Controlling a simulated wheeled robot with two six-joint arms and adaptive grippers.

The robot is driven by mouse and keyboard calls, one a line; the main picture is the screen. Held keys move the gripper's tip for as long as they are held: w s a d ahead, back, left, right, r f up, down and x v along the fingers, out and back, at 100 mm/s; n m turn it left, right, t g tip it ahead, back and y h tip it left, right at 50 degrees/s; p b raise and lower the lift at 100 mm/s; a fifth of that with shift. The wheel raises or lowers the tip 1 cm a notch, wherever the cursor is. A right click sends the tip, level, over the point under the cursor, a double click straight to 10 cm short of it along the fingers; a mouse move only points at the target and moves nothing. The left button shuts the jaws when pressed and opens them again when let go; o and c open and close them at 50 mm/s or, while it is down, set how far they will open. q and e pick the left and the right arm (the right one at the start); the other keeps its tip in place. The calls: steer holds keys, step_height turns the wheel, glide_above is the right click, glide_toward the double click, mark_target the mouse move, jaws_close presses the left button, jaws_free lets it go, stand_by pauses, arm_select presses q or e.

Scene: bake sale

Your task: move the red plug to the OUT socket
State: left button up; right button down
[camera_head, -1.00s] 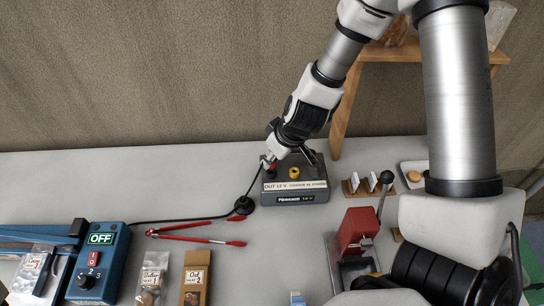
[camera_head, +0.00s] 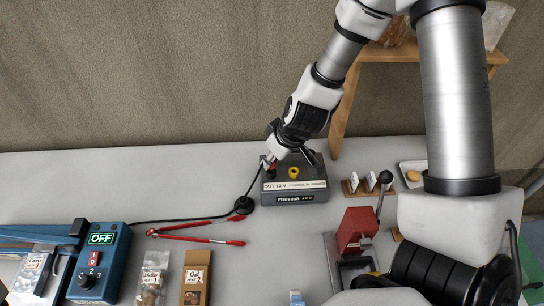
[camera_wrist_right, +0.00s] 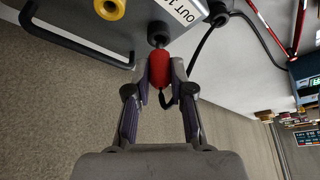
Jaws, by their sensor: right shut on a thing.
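The red plug (camera_wrist_right: 158,69) is between the fingers of my right gripper (camera_wrist_right: 160,80), which is shut on it. In the head view my right gripper (camera_head: 270,162) is at the left part of the dark power box (camera_head: 318,196), above its OUT 12 V label. In the wrist view the plug's front end points at a dark round socket (camera_wrist_right: 158,34) beside the OUT label; I cannot tell how deep it sits. A yellow socket (camera_head: 293,172) on the box is bare, and it also shows in the wrist view (camera_wrist_right: 108,8). My left gripper is not in view.
A black cable runs from the plug past a black round base (camera_head: 244,205) to the blue sealer (camera_head: 100,262), which reads OFF. A red press (camera_head: 357,230) and card holders (camera_head: 368,186) stand right of the box.

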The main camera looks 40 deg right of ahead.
steer(key=shift+f+b, duration=0.75)
steer(key=shift+f, duration=0.25)
steer(key=c, duration=0.9)
jaws_free()
steer(key=shift+c, duration=0.2)
steer(key=v, duration=1.2)
